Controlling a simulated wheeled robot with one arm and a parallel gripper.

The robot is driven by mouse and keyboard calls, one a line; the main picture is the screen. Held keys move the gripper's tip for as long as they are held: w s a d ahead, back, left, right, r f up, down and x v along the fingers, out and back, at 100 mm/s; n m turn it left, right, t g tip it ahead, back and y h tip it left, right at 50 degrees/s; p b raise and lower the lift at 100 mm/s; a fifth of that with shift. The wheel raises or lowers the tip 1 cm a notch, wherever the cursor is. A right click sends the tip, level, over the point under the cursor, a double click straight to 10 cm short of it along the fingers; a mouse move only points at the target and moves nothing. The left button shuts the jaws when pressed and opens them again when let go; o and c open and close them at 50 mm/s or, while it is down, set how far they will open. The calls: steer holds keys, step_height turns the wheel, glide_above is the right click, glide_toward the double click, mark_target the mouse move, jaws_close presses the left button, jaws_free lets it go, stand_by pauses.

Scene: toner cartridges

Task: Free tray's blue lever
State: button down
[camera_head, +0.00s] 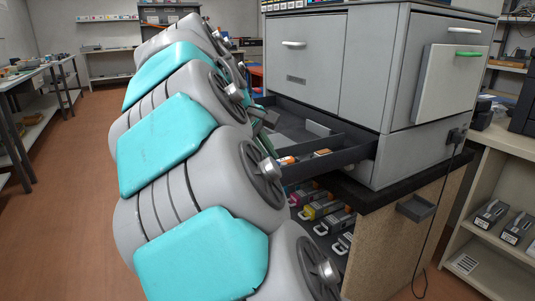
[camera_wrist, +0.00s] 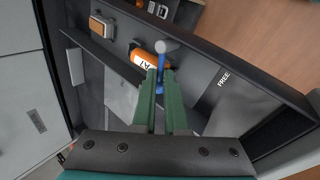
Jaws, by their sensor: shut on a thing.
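The dark grey tray (camera_head: 345,150) is pulled out from the front of the grey machine in the head view. The tray also fills the wrist view (camera_wrist: 215,50). The blue lever (camera_wrist: 160,77) stands in the tray in the wrist view, with a grey round piece (camera_wrist: 167,46) at its far end. My gripper (camera_wrist: 161,75) is shut on the blue lever, its green fingers on either side. An orange cylinder (camera_wrist: 144,59) marked A1 lies just left of the lever. The white word FREE (camera_wrist: 223,79) is on the tray to the right. My arm hides the lever in the head view.
The grey machine (camera_head: 320,60) stands behind the tray; a green-handled flap (camera_head: 450,85) is on its right. Several coloured cartridges (camera_head: 322,208) sit under the tray. An orange-brown block (camera_wrist: 102,25) is at the wrist view's upper left. Open floor (camera_head: 65,200) lies left.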

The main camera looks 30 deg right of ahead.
steer(key=shift+w+a, duration=0.15)
steer(key=shift+s+a+n+t+y, duration=0.2)
steer(key=shift+n+t, duration=0.15)
steer(key=shift+n, duration=0.25)
steer(key=shift+s+a+n+t+y, duration=0.15)
steer(key=shift+n+t, duration=0.2)
steer(key=shift+n, duration=0.25)
steer(key=n, duration=0.1)
steer(key=t, duration=0.1)
steer(key=n+y, duration=0.1)
steer(key=shift+s+a+r+n, duration=0.15)
steer(key=shift+s+a+n, duration=0.15)
steer(key=n+t+y, duration=0.1)
steer(key=n, duration=0.1)
steer(key=s+n+p, duration=0.1)
steer(key=shift+s+a+n+t+y, duration=0.1)
steer(key=shift+a+n+t+y, duration=0.05)
steer(key=shift+n+t+y, duration=0.25)
steer(key=shift+s+n+y+p, duration=0.25)
steer(key=shift+n+p, duration=0.3)
steer(key=shift+n, duration=0.15)
steer(key=c, duration=1.1)
jaws_free()
steer(key=shift+a, duration=0.15)
steer(key=shift+o, duration=0.8)
steer(key=shift+s+f, duration=0.1)
steer(key=shift+f, duration=0.1)
